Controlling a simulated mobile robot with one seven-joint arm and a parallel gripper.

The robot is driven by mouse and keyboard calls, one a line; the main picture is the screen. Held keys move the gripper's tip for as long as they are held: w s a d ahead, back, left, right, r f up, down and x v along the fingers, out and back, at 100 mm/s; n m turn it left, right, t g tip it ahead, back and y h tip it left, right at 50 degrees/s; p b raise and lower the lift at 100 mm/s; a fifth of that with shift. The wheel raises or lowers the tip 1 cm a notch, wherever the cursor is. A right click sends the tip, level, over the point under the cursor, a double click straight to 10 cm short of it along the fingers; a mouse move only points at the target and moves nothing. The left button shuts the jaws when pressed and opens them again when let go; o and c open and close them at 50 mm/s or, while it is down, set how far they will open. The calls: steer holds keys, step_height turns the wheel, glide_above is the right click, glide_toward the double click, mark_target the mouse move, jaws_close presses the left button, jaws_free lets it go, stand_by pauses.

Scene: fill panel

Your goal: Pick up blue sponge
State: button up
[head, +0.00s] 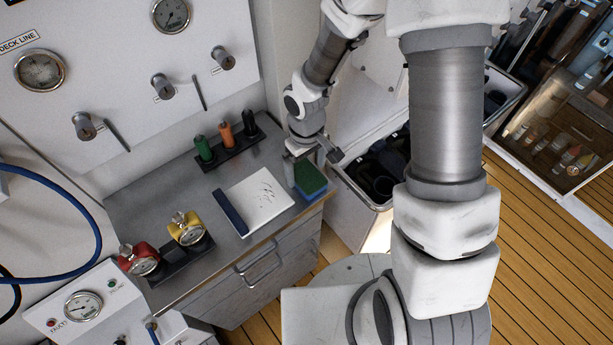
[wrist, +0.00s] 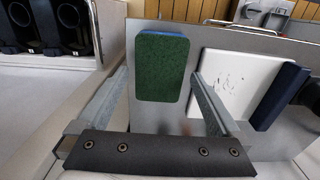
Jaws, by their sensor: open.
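The sponge (head: 308,181) lies at the right end of the metal bench, close to its front edge. Its top face is dark green and its lower layer is blue. In the wrist view the sponge (wrist: 162,66) lies flat, with a thin blue edge at its far end. My gripper (head: 311,160) is open above the sponge, its jaws pointing down. In the wrist view the two fingers (wrist: 158,78) stand to either side of the sponge, with nothing held. The gap in height between fingertips and sponge is hard to judge.
A white board or pad (head: 262,201) with a dark blue strip (head: 231,213) lies left of the sponge. A rack with green, orange and black bottles (head: 227,145) stands behind. Red and yellow gauges (head: 187,229) stand at the left. An open bin (head: 375,185) is beside the bench's right end.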

steer(key=shift+f, duration=1.25)
steer(key=shift+c, duration=0.3)
steer(key=c, duration=1.2)
steer(key=shift+r, duration=0.1)
steer(key=shift+r, duration=0.45)
steer(key=r, duration=0.2)
steer(key=d+r, duration=0.1)
steer(key=shift+w+r, duration=0.1)
steer(key=shift+r, duration=0.25)
steer(key=d+r, duration=0.2)
steer(key=d, duration=0.1)
steer(key=d+r, duration=0.2)
steer(key=d, duration=0.2)
steer(key=d+r+p, duration=0.1)
steer(key=d+r, duration=0.1)
steer(key=d, duration=0.1)
steer(key=shift+w+d+r, duration=0.15)
steer(key=shift+w+d, duration=0.1)
steer(key=shift+d, duration=0.1)
